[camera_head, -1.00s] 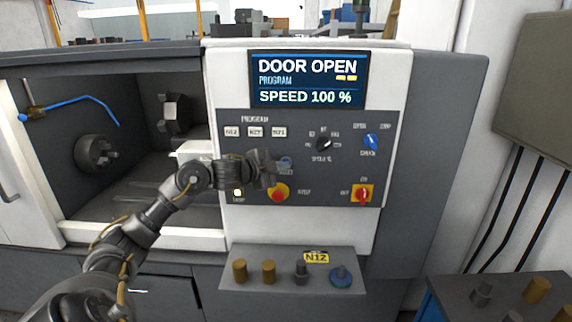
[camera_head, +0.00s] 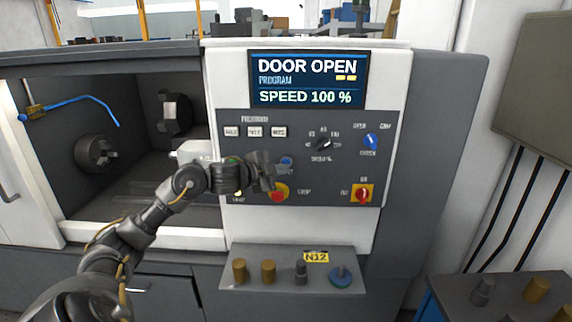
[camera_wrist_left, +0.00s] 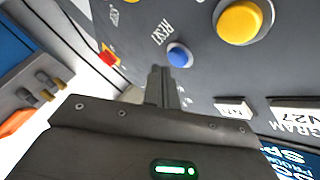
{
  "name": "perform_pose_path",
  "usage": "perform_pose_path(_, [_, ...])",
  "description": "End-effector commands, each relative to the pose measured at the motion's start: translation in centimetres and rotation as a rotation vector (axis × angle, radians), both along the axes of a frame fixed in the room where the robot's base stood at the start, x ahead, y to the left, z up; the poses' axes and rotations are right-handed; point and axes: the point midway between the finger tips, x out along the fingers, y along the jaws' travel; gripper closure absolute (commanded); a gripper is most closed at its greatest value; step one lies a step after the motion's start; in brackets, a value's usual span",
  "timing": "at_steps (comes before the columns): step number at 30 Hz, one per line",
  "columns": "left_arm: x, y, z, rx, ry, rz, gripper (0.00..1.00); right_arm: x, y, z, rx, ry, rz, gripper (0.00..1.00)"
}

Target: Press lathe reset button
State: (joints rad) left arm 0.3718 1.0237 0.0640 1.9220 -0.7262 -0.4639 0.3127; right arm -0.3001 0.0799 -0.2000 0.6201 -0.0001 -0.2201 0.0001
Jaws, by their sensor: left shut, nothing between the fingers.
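The blue reset button (camera_head: 286,161) sits on the dark control panel of the lathe, just up and right of my left gripper (camera_head: 266,170). In the left wrist view the blue button (camera_wrist_left: 179,55), with the RESET label beside it, lies just beyond the fingertips of my left gripper (camera_wrist_left: 160,72). The fingers are shut with nothing between them. The tips look close to the panel, a little to one side of the button; I cannot tell whether they touch the panel. My right gripper is out of view.
A yellow round button (camera_wrist_left: 240,20) lies beside the reset button. The screen (camera_head: 307,80) reads DOOR OPEN. A shelf with knobs (camera_head: 255,286) juts out below; the lathe opening is left.

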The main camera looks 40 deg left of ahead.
Motion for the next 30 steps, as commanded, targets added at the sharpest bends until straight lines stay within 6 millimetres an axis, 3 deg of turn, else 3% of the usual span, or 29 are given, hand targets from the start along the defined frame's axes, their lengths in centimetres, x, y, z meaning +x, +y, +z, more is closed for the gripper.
perform_pose_path(15, [-3.5, -2.7, 0.0, 0.001, 0.001, -0.001, 1.00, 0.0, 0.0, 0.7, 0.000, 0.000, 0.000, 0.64])
perform_pose_path(30, [-3.9, -3.0, 0.0, 0.000, 0.000, 0.000, 1.00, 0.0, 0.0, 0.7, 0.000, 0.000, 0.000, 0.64])
